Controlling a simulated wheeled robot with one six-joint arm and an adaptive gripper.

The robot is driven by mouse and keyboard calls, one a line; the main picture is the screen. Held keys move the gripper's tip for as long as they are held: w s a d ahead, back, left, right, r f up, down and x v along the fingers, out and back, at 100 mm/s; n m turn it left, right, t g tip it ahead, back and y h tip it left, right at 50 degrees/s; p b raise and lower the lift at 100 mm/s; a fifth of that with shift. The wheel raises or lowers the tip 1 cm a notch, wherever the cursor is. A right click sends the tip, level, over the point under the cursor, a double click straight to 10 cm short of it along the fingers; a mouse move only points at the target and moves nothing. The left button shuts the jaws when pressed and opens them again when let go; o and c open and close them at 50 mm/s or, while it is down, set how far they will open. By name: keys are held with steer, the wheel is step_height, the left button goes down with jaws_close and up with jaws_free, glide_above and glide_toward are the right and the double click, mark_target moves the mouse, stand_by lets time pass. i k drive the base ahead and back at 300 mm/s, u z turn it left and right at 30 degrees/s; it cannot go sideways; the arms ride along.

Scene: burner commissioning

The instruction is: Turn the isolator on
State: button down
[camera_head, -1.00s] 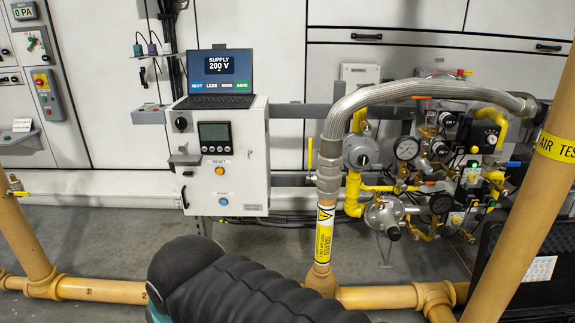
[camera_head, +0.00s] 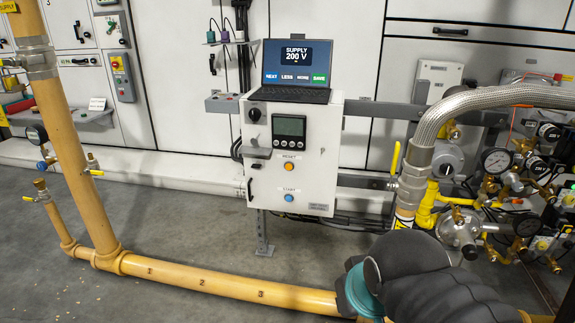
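The white control cabinet (camera_head: 322,165) stands in the middle of the camera_head view. A black rotary switch (camera_head: 254,114) sits at the upper left of its front. Which way it points is too small to tell. A grey wall box (camera_head: 122,78) with a red-and-yellow switch is farther left. No readable label shows which of these is the isolator. My arm, black and teal, fills the lower right, in front of the yellow pipe. My gripper is not in view.
A laptop (camera_head: 298,72) showing "SUPPLY 200 V" is on the cabinet. A yellow floor pipe (camera_head: 200,281) runs in front, joined to an upright pipe (camera_head: 70,150) at left. Gauges, valves and a braided hose (camera_head: 455,108) crowd the right. Bare floor lies between cabinet and pipe.

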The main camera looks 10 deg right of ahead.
mark_target(254, 114)
steer(key=z, duration=0.3)
steer(key=k, duration=0.5)
steer(key=z, duration=0.8)
steer(key=i, duration=0.75)
steer(key=u, duration=0.95)
steer(key=i, duration=0.6)
steer(key=u, duration=0.65)
